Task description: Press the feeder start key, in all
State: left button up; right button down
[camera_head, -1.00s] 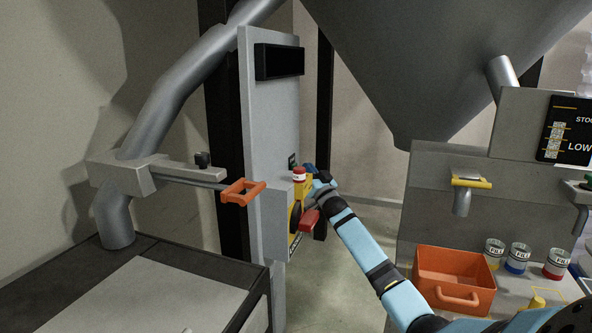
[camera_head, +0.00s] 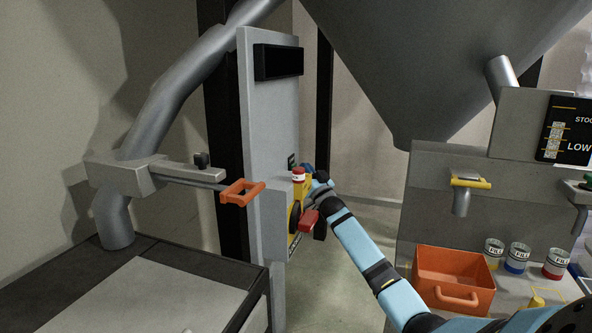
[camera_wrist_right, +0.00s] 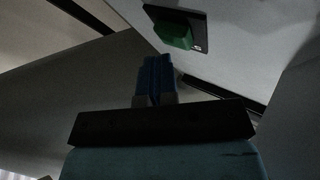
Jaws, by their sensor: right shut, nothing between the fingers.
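A green key (camera_wrist_right: 173,33) on a dark plate shows in the right wrist view, on a pale panel just ahead of my fingers. In the head view the same dark plate with its green key (camera_head: 292,161) is small, on the side of the tall grey cabinet (camera_head: 272,110). My right gripper (camera_head: 307,168) is close by it, its blue fingers partly hidden behind its own wrist. In the wrist view the right fingers (camera_wrist_right: 155,62) are together and empty, with their tips just below the key. A touch cannot be made out. My left gripper is out of view.
A red-topped button (camera_head: 298,174) on a yellow box and a red handle (camera_head: 309,220) sit close below my right gripper. An orange handle (camera_head: 242,192) juts out at left. An orange bin (camera_head: 455,280) and several cans stand at right.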

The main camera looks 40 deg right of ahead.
jog(key=shift+w+a+f, duration=0.1)
jog(key=shift+w+a, duration=0.35)
jog(key=shift+w, duration=0.1)
dwell(1.2)
jog(key=shift+s+f+p, duration=0.1)
jog(key=shift+f+p, duration=0.1)
jog(key=shift+p, duration=0.3)
jog(key=s+d+p, duration=0.2)
jog(key=s, duration=0.3)
jog(key=shift+s+d+r, duration=0.3)
jog(key=shift+s+r, duration=0.05)
jog(key=shift+s, duration=0.05)
jog(key=shift+d, duration=0.1)
dwell(0.6)
